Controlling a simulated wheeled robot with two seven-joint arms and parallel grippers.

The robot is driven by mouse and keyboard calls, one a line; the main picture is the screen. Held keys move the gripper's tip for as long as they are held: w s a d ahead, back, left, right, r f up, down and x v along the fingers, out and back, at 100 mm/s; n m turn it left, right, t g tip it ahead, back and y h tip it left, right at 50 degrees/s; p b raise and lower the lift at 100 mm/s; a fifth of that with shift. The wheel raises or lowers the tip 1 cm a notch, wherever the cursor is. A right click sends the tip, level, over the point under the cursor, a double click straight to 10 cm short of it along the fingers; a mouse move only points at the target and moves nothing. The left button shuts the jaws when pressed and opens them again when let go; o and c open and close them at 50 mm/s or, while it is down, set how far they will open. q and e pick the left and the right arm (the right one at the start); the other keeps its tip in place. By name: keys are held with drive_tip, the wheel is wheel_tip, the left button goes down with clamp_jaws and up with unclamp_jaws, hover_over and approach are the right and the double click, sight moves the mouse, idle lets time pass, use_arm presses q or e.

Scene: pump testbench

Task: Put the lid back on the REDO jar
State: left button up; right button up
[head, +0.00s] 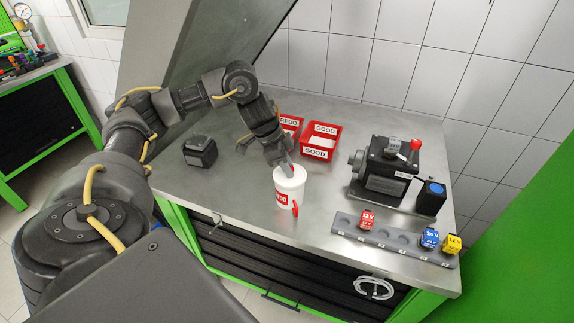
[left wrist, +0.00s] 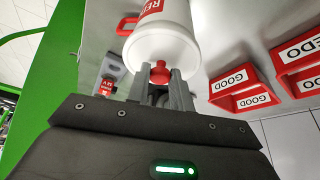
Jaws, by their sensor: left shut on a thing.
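The white REDO jar (head: 287,194) stands upright on the grey bench, with a red label and a red handle. Its label and handle also show in the left wrist view (left wrist: 163,18). The white lid (left wrist: 155,52) with its red knob (left wrist: 160,72) is at the jar's mouth and looks seated there, but a small gap cannot be ruled out. My left gripper (head: 288,164) is above the jar, its two fingers shut around the red knob. My right gripper is not in view.
Red GOOD (head: 319,152) and REDO (head: 290,122) bins stand behind the jar. A dark pump unit (head: 385,168) is to the right, with a grey rack (head: 392,240) of coloured blocks before it. A black block (head: 199,150) lies left. Bench around the jar's front is clear.

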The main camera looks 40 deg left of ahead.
use_arm(q)
drive_tip(key=shift+p, duration=0.35)
idle(0.4)
drive_tip(key=o, duration=1.4)
drive_tip(key=shift+c, duration=0.2)
wheel_tip(320, 180, up, 7)
drive_tip(key=p, duration=0.8)
clamp_jaws()
